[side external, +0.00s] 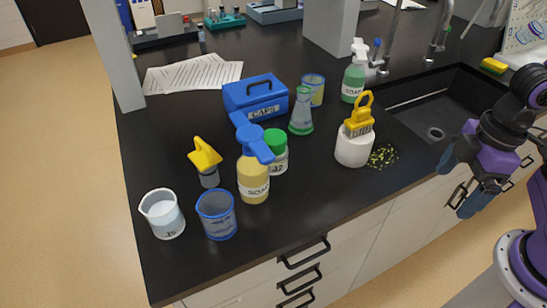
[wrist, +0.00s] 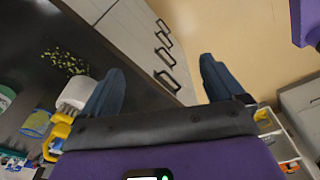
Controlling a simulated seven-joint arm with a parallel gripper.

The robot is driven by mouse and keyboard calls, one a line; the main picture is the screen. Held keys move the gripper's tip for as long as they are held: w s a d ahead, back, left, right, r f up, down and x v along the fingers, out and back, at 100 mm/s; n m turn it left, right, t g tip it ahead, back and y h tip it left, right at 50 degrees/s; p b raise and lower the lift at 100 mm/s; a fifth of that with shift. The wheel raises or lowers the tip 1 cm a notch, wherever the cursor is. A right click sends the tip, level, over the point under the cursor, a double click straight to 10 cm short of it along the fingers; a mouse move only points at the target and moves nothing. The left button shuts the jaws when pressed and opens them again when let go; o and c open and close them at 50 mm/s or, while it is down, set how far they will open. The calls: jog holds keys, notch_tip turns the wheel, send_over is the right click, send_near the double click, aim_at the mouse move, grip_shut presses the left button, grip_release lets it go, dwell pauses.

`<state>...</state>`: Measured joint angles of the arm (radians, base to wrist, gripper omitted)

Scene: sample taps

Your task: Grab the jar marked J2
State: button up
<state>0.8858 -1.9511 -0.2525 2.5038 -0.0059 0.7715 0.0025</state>
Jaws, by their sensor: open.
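The jar marked J2 (side external: 279,160) has a green lid and a pale body with a J2 label. It stands on the black counter, partly hidden behind a yellow soap bottle with a blue pump top (side external: 253,180). My gripper (side external: 457,182) is at the far right in the side view, beyond the counter's front edge and well away from the jar. Its dark blue fingers are spread, with nothing between them. In the wrist view the open gripper (wrist: 161,72) faces drawer fronts and floor; I cannot make out the jar there.
Near the jar stand a blue CAPS box (side external: 255,98), a green flask (side external: 301,112), a white pot (side external: 354,148) with a yellow-handled tool, and a yellow-topped item (side external: 206,162). Two beakers (side external: 162,214) (side external: 216,214) stand front left. A sink (side external: 435,112) lies right. The front counter edge is clear.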

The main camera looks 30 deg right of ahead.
jog(key=w+a+f+m+t+y, duration=0.2)
jog(key=w+a+f+t+y, duration=0.15)
jog(key=w+a, duration=0.55)
jog(key=m+t+y, duration=0.2)
jog(key=t+y, duration=0.3)
jog(key=t, duration=0.1)
send_near(276, 138)
jog(key=shift+g+h, duration=0.25)
jog(key=x, duration=1.2)
jog(key=shift+w+a+r, duration=0.1)
jog(key=shift+w+a, duration=0.1)
jog(key=shift+w, duration=0.2)
jog(key=shift+c, duration=0.3)
jog(key=c, duration=1.5)
